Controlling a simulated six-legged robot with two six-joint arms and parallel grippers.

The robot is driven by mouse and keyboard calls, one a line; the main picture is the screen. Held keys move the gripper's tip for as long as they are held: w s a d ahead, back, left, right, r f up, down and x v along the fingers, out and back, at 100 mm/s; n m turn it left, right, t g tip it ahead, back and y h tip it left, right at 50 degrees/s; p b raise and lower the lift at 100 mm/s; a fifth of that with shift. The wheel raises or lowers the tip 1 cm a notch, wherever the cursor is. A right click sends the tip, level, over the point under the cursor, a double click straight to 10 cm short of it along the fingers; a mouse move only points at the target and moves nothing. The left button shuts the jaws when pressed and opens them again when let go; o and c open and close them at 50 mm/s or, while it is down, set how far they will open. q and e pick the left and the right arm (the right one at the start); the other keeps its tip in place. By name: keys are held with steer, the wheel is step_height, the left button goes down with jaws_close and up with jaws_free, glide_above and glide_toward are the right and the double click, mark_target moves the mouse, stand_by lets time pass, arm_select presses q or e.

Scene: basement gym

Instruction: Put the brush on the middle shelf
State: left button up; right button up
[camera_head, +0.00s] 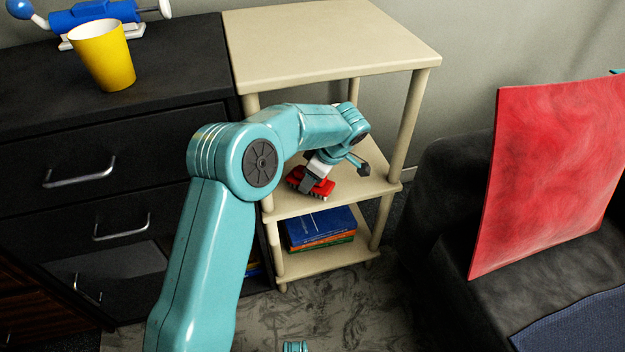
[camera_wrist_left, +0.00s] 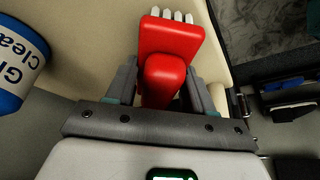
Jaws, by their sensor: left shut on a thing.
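The brush (camera_head: 320,188) is red with pale bristles. It is at the middle shelf (camera_head: 370,184) of the cream shelf unit, below the top board. My left gripper (camera_head: 314,172) is shut on the brush. In the left wrist view the fingers (camera_wrist_left: 163,88) are on both sides of the brush's red handle (camera_wrist_left: 164,70), with the white bristles (camera_wrist_left: 172,14) pointing away from me. I cannot tell whether the brush touches the shelf. My right gripper is not in view.
A white and blue cleaner bottle (camera_wrist_left: 18,62) stands left of the brush in the left wrist view. Books (camera_head: 320,228) lie on the lower shelf. The top board (camera_head: 330,40) is bare. A black drawer unit (camera_head: 130,130) with a yellow cup (camera_head: 103,58) adjoins on the left.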

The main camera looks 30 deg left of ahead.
arm_select(q)
steer(key=shift+r, duration=0.15)
steer(key=o, duration=0.8)
steer(key=shift+f, duration=0.25)
steer(key=o, duration=0.4)
